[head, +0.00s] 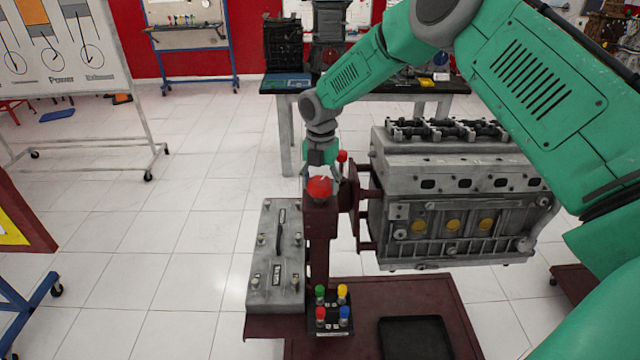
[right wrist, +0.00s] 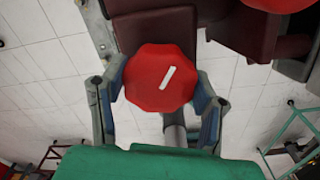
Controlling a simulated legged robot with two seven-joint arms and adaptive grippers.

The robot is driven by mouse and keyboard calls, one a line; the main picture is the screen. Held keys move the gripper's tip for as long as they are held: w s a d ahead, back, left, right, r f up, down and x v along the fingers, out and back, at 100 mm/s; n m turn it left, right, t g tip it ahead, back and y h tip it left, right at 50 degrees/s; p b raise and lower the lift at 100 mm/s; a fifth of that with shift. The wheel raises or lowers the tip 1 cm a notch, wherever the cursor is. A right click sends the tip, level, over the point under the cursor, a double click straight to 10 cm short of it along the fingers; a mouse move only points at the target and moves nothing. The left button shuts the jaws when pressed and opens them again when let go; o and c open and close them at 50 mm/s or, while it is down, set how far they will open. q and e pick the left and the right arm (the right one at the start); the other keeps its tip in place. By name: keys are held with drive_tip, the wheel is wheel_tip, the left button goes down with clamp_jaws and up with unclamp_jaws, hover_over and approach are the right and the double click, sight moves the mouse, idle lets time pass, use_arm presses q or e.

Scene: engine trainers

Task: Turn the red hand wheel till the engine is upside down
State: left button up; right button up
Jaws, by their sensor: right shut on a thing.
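The red hand wheel (head: 319,188) is on top of a dark red post, left of the engine. In the right wrist view the wheel (right wrist: 160,78) is faceted, with a white mark tilted to the right, and sits between the two fingers (right wrist: 158,100). The grey engine (head: 455,195) hangs on the stand's dark red mount, valve gear on top, so it looks upright. My left gripper is not in view.
A grey box (head: 277,255) stands left of the post. Coloured knobs (head: 332,305) and a black tray (head: 416,338) are on the stand's dark red base (head: 375,292). A workbench (head: 362,86) stands behind. Tiled floor at left is open, up to a wheeled whiteboard (head: 110,65).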

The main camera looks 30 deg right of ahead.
drive_tip(key=m, duration=0.4)
drive_tip(key=shift+m, duration=0.3)
drive_tip(key=m, duration=0.5)
drive_tip(key=shift+s, duration=0.1)
drive_tip(key=m, duration=0.9)
drive_tip(key=shift+m, duration=0.3)
drive_tip(key=m, duration=0.4)
drive_tip(key=shift+a, duration=0.1)
drive_tip(key=m, duration=0.5)
drive_tip(key=shift+m, duration=0.4)
drive_tip(key=m, duration=0.4)
drive_tip(key=shift+a+m, duration=0.1)
drive_tip(key=shift+m, duration=0.2)
drive_tip(key=m, duration=0.4)
drive_tip(key=shift+m, duration=0.3)
drive_tip(key=m, duration=0.4)
drive_tip(key=shift+a, duration=0.1)
drive_tip(key=m, duration=0.8)
drive_tip(key=shift+w+m, duration=0.2)
drive_tip(key=shift+m, duration=0.1)
drive_tip(key=m, duration=0.3)
drive_tip(key=shift+m, duration=0.4)
drive_tip(key=m, duration=0.7)
drive_tip(key=shift+w+d+r, duration=0.1)
drive_tip(key=shift+d, duration=0.1)
drive_tip(key=m, duration=0.6)
